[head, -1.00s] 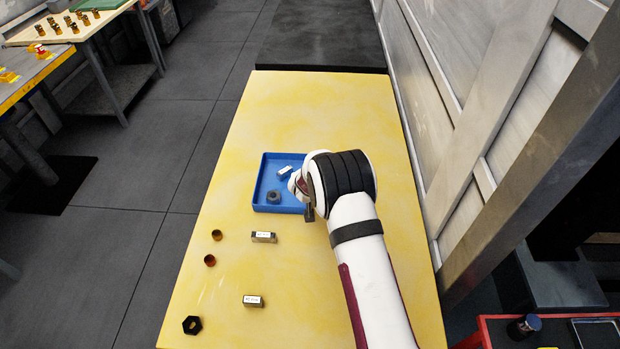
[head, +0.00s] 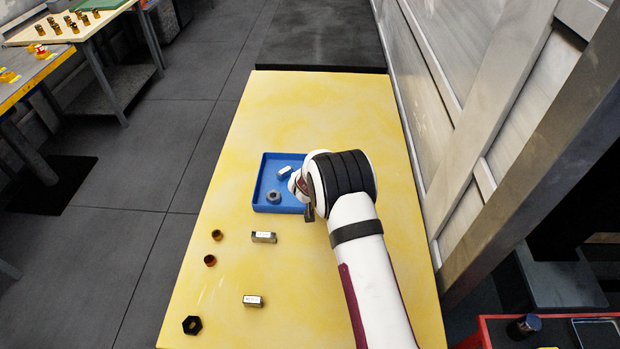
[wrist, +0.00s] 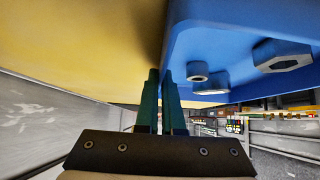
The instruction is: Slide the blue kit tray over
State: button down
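The blue kit tray (head: 262,180) lies flat on the yellow table, left of my arm in the head view. It holds a grey hex nut (head: 274,197) and a small white-topped piece (head: 284,172). The tray fills the upper right of the wrist view (wrist: 215,55), with metal parts in it. My gripper (wrist: 160,75) is at the tray's right side. Its two dark fingers are close together, with the tray's side wall running into the narrow gap between them.
Two labelled metal blocks (head: 264,237) (head: 253,301), two brown rings (head: 217,235) (head: 210,260) and a black hex nut (head: 192,325) lie on the yellow table (head: 310,110) nearer the front. The table beyond the tray is clear. A grey wall (head: 450,100) runs along the right.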

aim_at(270, 176)
jog(key=shift+a, duration=6.05)
jog(key=c, duration=1)
grip_release()
jog(key=shift+o, duration=0.2)
jog(key=v, duration=1.5)
jog(key=shift+s+r, duration=0.3)
